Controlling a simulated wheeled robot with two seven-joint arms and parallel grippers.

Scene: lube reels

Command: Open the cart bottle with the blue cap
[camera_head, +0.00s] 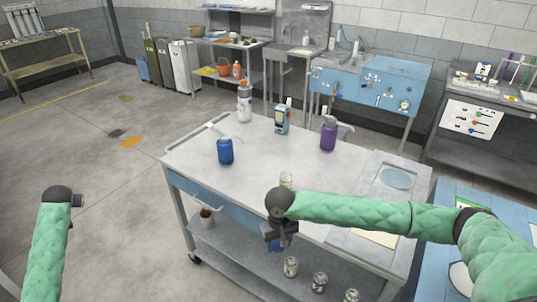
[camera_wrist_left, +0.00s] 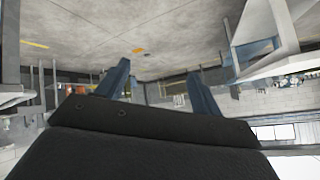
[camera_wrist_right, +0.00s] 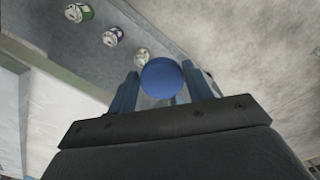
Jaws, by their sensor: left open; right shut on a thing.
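My right gripper (camera_head: 281,238) points down at the cart's near edge, shut on a round blue cap (camera_wrist_right: 162,78). In the right wrist view the cap sits between the fingertips; a little of its blue shows below the gripper in the head view. I cannot tell whether a bottle is attached to it. A small pale bottle (camera_head: 286,179) stands on the cart top just behind the right wrist, partly hidden; its top is hard to make out. My left gripper (camera_wrist_left: 158,85) is open and empty, off to the left of the cart.
The grey cart (camera_head: 262,150) also bears a blue bottle (camera_head: 225,151), a purple bottle (camera_head: 328,134), a white bottle (camera_head: 244,103) and a light-blue carton (camera_head: 282,120). Several cans, one (camera_head: 290,267), stand on its lower shelf.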

